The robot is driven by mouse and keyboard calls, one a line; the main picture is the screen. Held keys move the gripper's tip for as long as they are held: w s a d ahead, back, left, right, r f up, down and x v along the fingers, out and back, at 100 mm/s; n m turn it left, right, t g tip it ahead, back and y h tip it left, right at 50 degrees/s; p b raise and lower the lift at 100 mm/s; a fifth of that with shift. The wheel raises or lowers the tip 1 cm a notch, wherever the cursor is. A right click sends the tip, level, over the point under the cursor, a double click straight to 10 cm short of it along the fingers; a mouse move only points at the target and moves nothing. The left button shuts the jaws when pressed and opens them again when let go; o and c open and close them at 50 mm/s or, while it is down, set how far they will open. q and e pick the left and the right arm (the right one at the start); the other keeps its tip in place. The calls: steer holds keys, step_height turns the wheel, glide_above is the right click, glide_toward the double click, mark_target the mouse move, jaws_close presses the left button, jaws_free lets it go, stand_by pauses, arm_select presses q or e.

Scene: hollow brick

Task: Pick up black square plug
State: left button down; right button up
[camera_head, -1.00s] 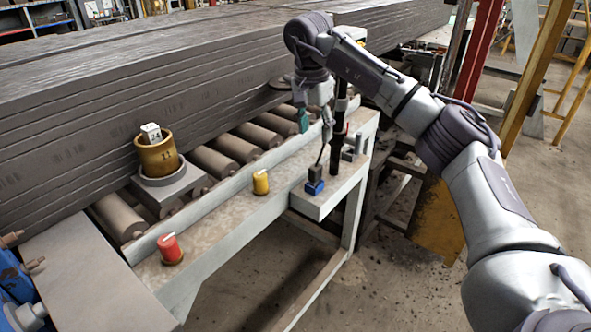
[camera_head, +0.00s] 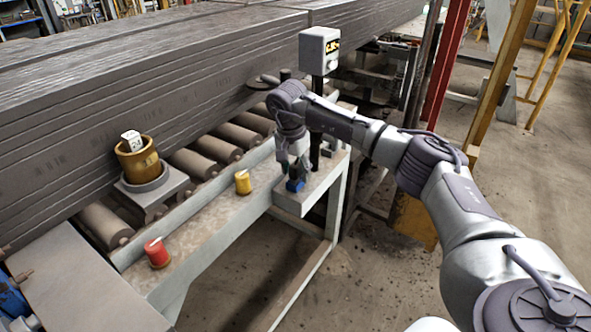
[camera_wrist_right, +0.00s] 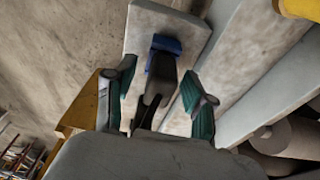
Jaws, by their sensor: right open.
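The black square plug (camera_wrist_right: 160,66) sits against a blue base (camera_wrist_right: 167,43) on a pale ledge, with a dark stem or cable running from it toward my wrist. My right gripper (camera_wrist_right: 158,80) is open, with one teal finger on each side of the plug and gaps between. In the head view the right gripper (camera_head: 293,170) points down over the blue base (camera_head: 295,185) and hides most of the plug. My left gripper is not in view.
A dark post with a grey box (camera_head: 319,50) stands just behind my right gripper. A yellow knob (camera_head: 243,182) and a red knob (camera_head: 157,252) stand on the pale rail to the left. A brass cup (camera_head: 137,160) stands near rollers and stacked slabs (camera_head: 120,90).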

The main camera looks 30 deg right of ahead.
steer(key=shift+f, duration=0.1)
steer(key=shift+c, duration=0.2)
jaws_close()
